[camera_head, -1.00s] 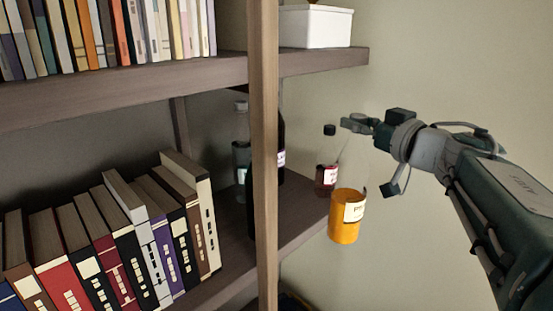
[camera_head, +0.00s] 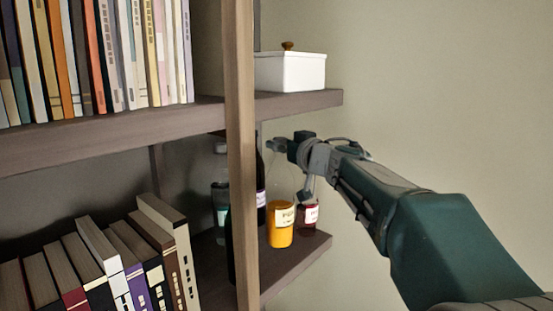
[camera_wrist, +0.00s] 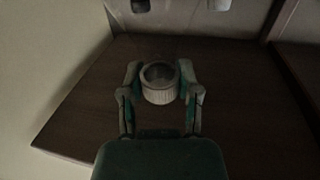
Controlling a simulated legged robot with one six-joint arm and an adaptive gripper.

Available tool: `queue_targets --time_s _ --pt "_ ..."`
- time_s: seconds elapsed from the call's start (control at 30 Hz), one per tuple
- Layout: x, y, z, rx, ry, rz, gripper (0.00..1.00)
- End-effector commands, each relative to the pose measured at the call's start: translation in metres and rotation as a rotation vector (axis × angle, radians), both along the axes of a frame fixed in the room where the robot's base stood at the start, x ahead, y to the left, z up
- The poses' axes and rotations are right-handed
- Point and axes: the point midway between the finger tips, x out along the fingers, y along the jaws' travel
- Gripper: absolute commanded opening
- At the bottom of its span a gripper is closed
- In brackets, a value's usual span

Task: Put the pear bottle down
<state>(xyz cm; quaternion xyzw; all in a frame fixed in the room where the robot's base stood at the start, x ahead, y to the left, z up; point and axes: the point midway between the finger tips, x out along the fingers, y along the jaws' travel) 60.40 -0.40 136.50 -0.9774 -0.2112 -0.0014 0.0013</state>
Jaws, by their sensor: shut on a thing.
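In the wrist view my gripper (camera_wrist: 160,78) has one finger on each side of the round, ribbed bottle top (camera_wrist: 158,94), with the brown shelf board (camera_wrist: 80,110) below. The bottle's body is hidden there.
A red bottle (camera_head: 309,214) stands just right of the pear bottle. A dark tall bottle (camera_head: 261,190) and a teal-labelled bottle (camera_head: 220,205) are to the left, by the wooden post (camera_head: 241,150). The upper shelf (camera_head: 300,103) holds a white box (camera_head: 290,72).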

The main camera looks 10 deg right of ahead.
Motion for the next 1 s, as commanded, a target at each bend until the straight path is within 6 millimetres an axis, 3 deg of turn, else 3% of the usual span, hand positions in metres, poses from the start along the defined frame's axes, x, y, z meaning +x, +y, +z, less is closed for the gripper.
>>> queue_targets --time_s 0.17,0.6,1.0 --pt "0.011 0.005 0.001 0.001 -0.002 0.001 0.00" --pt "0.009 0.004 -0.033 0.002 -0.001 0.000 0.00" --pt "0.009 0.004 -0.036 0.001 -0.002 0.000 0.00"
